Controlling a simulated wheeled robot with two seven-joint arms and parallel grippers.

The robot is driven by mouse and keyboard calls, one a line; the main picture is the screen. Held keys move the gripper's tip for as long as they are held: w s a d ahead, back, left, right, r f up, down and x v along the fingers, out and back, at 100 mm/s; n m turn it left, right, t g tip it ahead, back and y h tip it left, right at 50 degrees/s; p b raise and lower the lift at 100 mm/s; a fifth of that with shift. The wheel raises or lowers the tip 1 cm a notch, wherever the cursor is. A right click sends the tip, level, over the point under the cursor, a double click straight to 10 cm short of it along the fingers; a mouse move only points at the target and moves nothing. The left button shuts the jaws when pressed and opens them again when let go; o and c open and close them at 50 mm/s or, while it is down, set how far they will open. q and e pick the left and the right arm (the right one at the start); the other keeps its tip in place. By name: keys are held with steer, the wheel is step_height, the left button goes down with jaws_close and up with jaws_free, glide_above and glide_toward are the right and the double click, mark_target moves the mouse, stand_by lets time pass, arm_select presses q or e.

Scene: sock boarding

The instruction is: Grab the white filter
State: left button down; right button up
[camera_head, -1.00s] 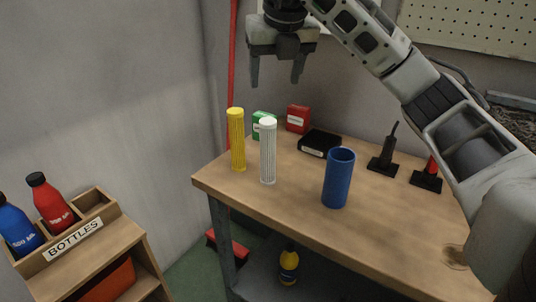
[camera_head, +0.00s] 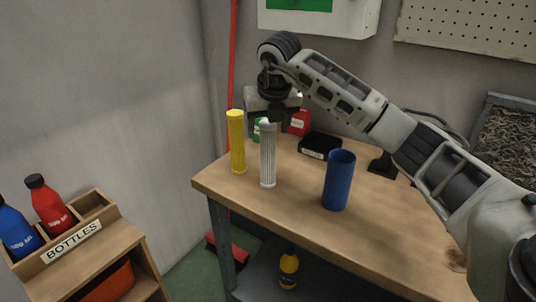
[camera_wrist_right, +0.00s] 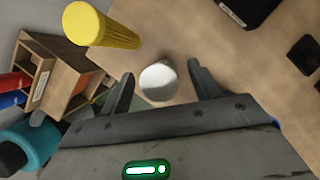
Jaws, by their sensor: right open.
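The white filter (camera_head: 268,158) stands upright on the wooden workbench (camera_head: 300,225), a ribbed cylinder with a smooth white top. My right gripper (camera_head: 263,118) is at the filter's top, pointing down. In the right wrist view, the white filter (camera_wrist_right: 158,82) shows end-on between the two spread fingers of my right gripper (camera_wrist_right: 162,85), with a gap on each side. The gripper is open and holds nothing. My left gripper is not in view.
A yellow filter (camera_head: 237,143) stands close to the left of the white one. A blue cylinder (camera_head: 338,180) stands to the right. A bottle rack (camera_head: 85,240) is at left.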

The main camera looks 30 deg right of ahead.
steer(key=shift+f, duration=0.2)
steer(key=c, duration=1.3)
steer(key=shift+r, duration=0.1)
